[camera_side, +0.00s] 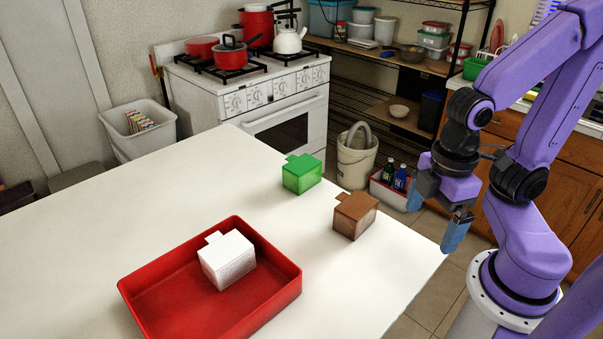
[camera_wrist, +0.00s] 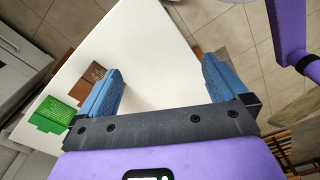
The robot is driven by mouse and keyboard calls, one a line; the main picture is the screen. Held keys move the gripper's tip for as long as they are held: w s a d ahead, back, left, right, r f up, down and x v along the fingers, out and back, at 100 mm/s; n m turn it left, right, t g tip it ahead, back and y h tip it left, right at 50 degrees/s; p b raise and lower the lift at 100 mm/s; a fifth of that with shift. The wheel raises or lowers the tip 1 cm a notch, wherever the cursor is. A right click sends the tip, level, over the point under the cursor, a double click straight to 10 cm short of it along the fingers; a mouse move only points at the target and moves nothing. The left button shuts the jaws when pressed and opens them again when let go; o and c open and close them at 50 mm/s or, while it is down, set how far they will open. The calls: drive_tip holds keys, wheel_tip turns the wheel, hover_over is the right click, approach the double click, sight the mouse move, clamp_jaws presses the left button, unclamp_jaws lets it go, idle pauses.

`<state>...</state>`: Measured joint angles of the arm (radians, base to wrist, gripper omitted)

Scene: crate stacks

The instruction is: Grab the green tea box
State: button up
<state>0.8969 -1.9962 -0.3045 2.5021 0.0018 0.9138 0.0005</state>
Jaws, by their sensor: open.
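The green tea box (camera_side: 302,174) stands on the white table near its back edge. In the wrist view the green box (camera_wrist: 53,114) is at the left, outside the space between the fingers. My gripper (camera_side: 450,215) is in the air by the table's right corner, to the right of the green box and well apart from it. In the wrist view my gripper (camera_wrist: 160,88) shows two blue fingers spread apart with nothing between them. The left finger covers part of the brown box (camera_wrist: 90,85).
The brown box (camera_side: 355,215) stands on the white table (camera_side: 200,187), right of and nearer than the green box. A red tray (camera_side: 283,299) at the front holds a white box (camera_side: 228,260). Bare table lies left of the green box. A stove (camera_side: 262,95) stands behind.

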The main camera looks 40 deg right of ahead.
drive_tip(key=w+a+n+h, duration=0.1)
drive_tip(key=w+h, duration=0.1)
drive_tip(key=w, duration=0.3)
drive_tip(key=w+a+r+n+t+h, duration=0.1)
drive_tip(key=w, duration=0.5)
drive_tip(key=w+a+n+h, duration=0.1)
drive_tip(key=w+n+h, duration=0.1)
drive_tip(key=w, duration=0.3)
drive_tip(key=shift+w+a+r+t+h, duration=0.2)
drive_tip(key=shift+w+r+t+h, duration=0.1)
drive_tip(key=shift+w+r, duration=0.1)
drive_tip(key=w+r+n+h, duration=0.25)
drive_tip(key=w+h, duration=0.35)
drive_tip(key=w, duration=0.9)
drive_tip(key=n, duration=0.1)
approach(298, 165)
drive_tip(key=shift+t+h, duration=0.3)
drive_tip(key=shift+h, duration=0.1)
drive_tip(key=d+f, duration=0.3)
drive_tip(key=shift+w+d, duration=0.15)
drive_tip(key=shift+x, duration=3.55)
drive_tip(key=shift+r, duration=0.1)
drive_tip(key=c, duration=0.9)
